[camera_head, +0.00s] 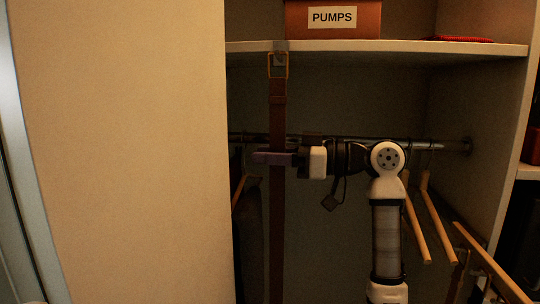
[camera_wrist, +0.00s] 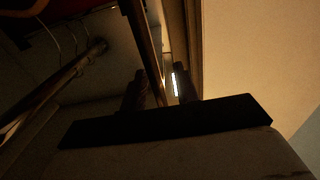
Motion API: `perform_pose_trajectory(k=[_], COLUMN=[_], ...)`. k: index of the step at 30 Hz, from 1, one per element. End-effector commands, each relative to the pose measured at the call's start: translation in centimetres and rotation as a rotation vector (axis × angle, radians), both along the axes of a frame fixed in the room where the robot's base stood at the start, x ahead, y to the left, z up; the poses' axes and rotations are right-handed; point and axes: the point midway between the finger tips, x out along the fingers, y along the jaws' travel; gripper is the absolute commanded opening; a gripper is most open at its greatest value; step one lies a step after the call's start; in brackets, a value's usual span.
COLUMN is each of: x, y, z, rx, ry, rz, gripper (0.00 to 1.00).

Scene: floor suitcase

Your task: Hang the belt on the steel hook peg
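The brown belt (camera_head: 277,110) hangs straight down with its brass buckle (camera_head: 269,66) at the top, just under the shelf edge. The steel hook peg (camera_head: 280,58) shows as a small grey fitting on the shelf edge, inside the buckle's outline. The buckle appears to be around the peg, but the exact contact is too small to tell. My gripper (camera_head: 268,158) is at the belt's strap, well below the buckle. In the wrist view its two fingers (camera_wrist: 160,90) stand apart, with the strap (camera_wrist: 145,40) running between them.
A hanging rail (camera_head: 350,139) crosses behind my arm. Wooden hangers (camera_head: 416,230) hang at the right and dark clothing (camera_head: 249,235) at the left. A shelf (camera_head: 400,47) above holds a box labelled PUMPS (camera_head: 360,29). A pale panel (camera_head: 130,150) closes off the left.

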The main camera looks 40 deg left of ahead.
Motion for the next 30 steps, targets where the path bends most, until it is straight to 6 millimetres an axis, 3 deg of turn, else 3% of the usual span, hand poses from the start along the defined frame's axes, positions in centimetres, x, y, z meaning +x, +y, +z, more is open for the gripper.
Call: perform_pose_trajectory(k=[7, 21, 30], x=[1.1, 6.2, 7.2], y=[-1.6, -10.0, -11.8], z=[-0.2, -0.1, 0.0], rx=[0.001, 0.000, 0.001], ry=[0.002, 0.001, -0.001], rz=[-0.003, -0.001, 0.000], gripper=[0.30, 0.30, 0.30])
